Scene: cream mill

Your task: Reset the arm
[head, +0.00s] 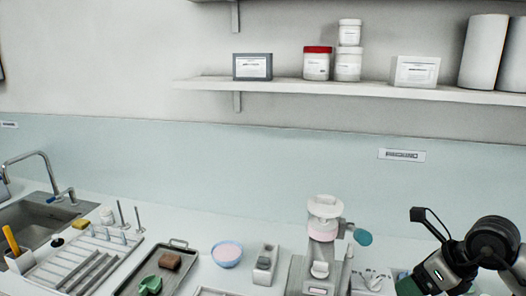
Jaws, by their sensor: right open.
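My right gripper (418,250) is at the lower right, with its arm coming in from the right edge. Its jaws are open and point left, in front of the counter's right end. One thin dark finger shows at the top. A dark green part shows at the lower side, and I cannot tell whether it belongs to the gripper. No object shows between the jaws. My left gripper is not in view.
A white mill-like machine (322,222) stands left of my right gripper. A blue bowl (227,255), a dark tray (128,284), a drying rack (75,270) and a sink (35,222) line the counter leftward. A shelf (290,88) with jars and boxes hangs above.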

